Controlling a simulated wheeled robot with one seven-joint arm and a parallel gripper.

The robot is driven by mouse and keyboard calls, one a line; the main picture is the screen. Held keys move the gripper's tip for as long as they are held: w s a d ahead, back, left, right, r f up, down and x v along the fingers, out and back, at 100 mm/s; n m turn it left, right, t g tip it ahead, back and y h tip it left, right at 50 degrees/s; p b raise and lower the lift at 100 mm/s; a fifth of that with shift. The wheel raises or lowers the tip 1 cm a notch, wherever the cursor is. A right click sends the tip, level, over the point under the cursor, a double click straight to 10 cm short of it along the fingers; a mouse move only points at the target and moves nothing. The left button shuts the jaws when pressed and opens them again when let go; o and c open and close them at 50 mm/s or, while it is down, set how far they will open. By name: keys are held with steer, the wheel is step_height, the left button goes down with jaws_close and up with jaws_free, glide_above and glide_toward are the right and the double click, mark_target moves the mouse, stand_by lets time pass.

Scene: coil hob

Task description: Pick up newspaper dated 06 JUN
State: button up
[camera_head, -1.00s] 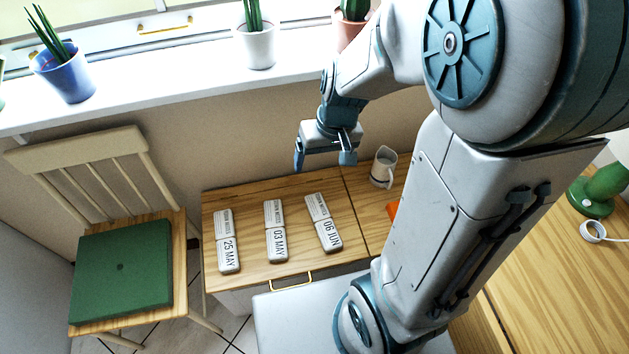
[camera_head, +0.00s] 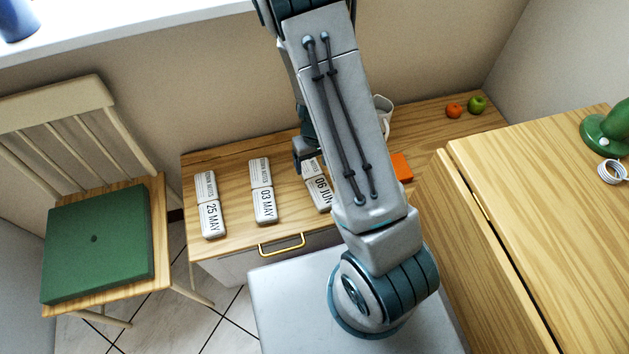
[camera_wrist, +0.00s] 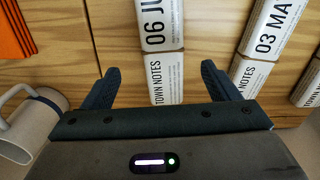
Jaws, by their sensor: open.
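The newspaper dated 06 JUN (camera_head: 318,187) lies on the wooden cabinet top, partly hidden by my arm in the head view. In the wrist view the 06 JUN newspaper (camera_wrist: 160,65) runs between my fingers, its end close to the gripper body. My gripper (camera_wrist: 168,80) is open and empty, with one finger on each side of the newspaper and no visible grip on it. In the head view my gripper (camera_head: 305,155) is mostly hidden behind my arm. The 03 MAY newspaper (camera_head: 263,190) and 25 MAY newspaper (camera_head: 209,205) lie to the left.
In the wrist view the 03 MAY newspaper (camera_wrist: 262,45) is close to the right finger. A white mug (camera_head: 384,112) and an orange item (camera_head: 401,167) are right of my arm. A green-cushioned chair (camera_head: 100,240) stands left.

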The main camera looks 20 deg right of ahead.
mark_target(314, 176)
steer(key=f+b, duration=0.1)
steer(key=f, duration=0.3)
steer(key=f+b, duration=0.1)
steer(key=f, duration=0.3)
steer(key=shift+w+a+f+b, duration=0.15)
steer(key=shift+a+f+b, duration=0.05)
steer(key=shift+b, duration=0.2)
steer(key=c, duration=1.1)
